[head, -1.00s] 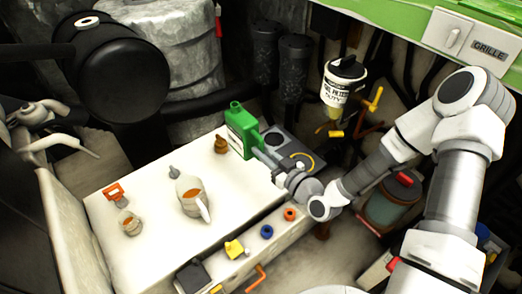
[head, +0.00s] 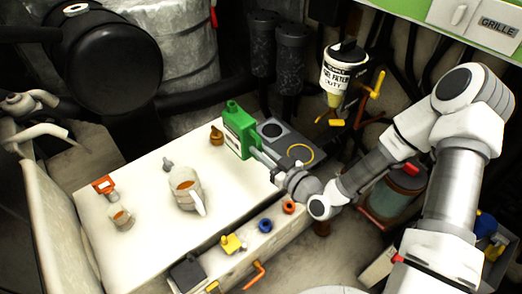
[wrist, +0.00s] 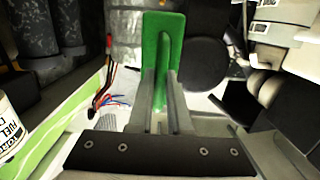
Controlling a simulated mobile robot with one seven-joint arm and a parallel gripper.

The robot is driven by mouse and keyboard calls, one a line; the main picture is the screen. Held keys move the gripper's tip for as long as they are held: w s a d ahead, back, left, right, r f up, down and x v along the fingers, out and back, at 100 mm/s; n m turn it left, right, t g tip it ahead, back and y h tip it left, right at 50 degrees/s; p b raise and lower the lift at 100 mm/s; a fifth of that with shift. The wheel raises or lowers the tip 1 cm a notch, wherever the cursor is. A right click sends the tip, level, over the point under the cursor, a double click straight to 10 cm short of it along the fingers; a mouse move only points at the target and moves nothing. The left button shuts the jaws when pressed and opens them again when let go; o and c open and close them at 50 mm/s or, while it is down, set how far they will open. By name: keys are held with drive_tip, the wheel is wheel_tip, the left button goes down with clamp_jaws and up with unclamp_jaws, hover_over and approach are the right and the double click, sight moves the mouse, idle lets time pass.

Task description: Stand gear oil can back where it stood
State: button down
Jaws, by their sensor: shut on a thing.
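The gear oil can (head: 238,128) is a green, flat-sided can with a green cap and a pale label. It is upright at the back right part of the white worktop (head: 135,235). My gripper (head: 256,152) reaches it from the right and is shut on it. In the wrist view the green can (wrist: 162,50) stands between the two fingers (wrist: 164,100). I cannot tell whether its base touches the worktop.
A dark plate with two round places (head: 285,143) lies right of the can. A brown bottle (head: 216,136) stands just left of it. A jug (head: 186,188), an orange-handled item (head: 104,186) and a small cup (head: 121,217) stand further left. A fuel filter (head: 341,75) hangs behind.

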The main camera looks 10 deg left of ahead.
drive_tip(key=shift+f+b, duration=3.6)
drive_tip(key=shift+f, duration=0.45)
drive_tip(key=shift+b, duration=0.35)
drive_tip(key=shift+f+b, duration=0.65)
drive_tip(key=shift+b, duration=0.35)
idle(0.9)
drive_tip(key=shift+c, duration=1)
unclamp_jaws()
drive_tip(key=v, duration=0.7)
drive_tip(key=shift+b, duration=0.45)
